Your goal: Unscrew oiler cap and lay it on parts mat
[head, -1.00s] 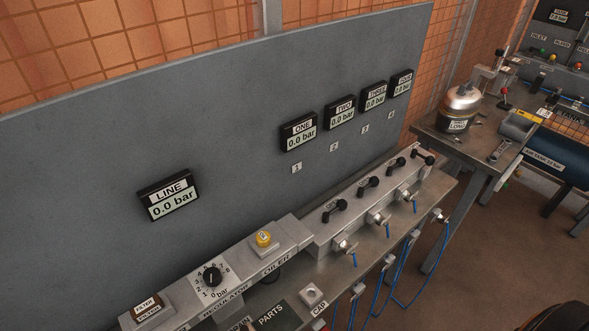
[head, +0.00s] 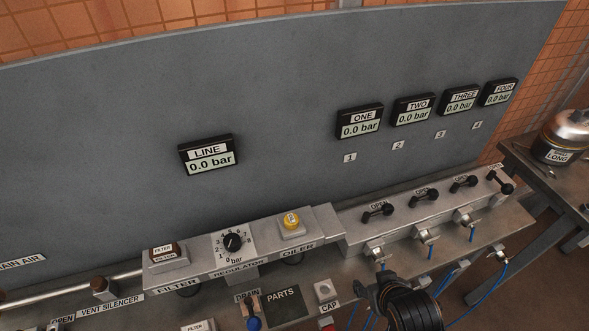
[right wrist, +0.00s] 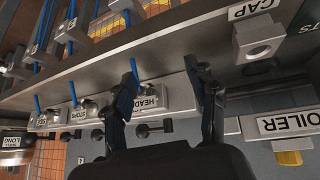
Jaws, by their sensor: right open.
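The yellow oiler cap (head: 291,220) sits on the silver oiler block (head: 296,238), right of the regulator dial. It also shows, cut off, at the lower right of the right wrist view (right wrist: 289,158). The dark parts mat (head: 272,315) lies on the bench below, with PARTS lettered on it. My right gripper (head: 372,291) is at the bottom of the head view, right of the mat and the oiler. In the right wrist view its two fingers (right wrist: 164,76) stand apart with nothing held. My left gripper is out of view.
A square CAP block (head: 325,291) stands between the mat and my right gripper. A manifold with several black levers (head: 425,199) and blue hoses is at the right. The regulator dial (head: 233,241) and filter (head: 164,253) are left of the oiler. The grey panel (head: 100,150) rises behind.

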